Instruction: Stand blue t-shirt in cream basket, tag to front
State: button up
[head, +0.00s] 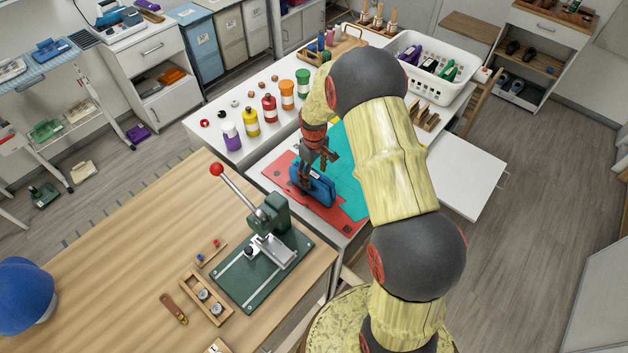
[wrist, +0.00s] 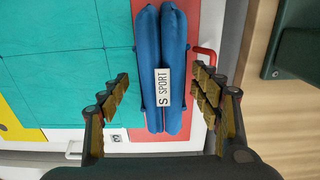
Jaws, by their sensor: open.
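The blue t-shirt (wrist: 147,60) is folded into a thick bundle with two long rounded ridges. A white tag (wrist: 163,87) reading "S SPORT" faces up at my wrist camera. In the head view the t-shirt (head: 319,189) rests on a red mat on the white worktop. My gripper (head: 316,158) is over it, pointing down. In the wrist view my gripper (wrist: 161,92) is open, one finger on each side of the t-shirt, with gaps showing. A pale slotted basket (head: 406,44) at the back right holds purple, dark and green items; its colour looks white to cream.
A red mat (head: 280,175) and teal mat (head: 349,185) cover the worktop. Several coloured bottles (head: 250,123) stand at its left. A green lever press (head: 262,262) with a red knob stands on the wooden table (head: 130,260) nearby. Open floor (head: 530,220) lies right.

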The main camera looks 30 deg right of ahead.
jog(key=f, duration=0.6)
jog(key=shift+a+f, duration=0.2)
jog(key=shift+f, duration=0.15)
jog(key=shift+c, duration=0.7)
jog(key=shift+r, duration=0.1)
jog(key=c, duration=1.3)
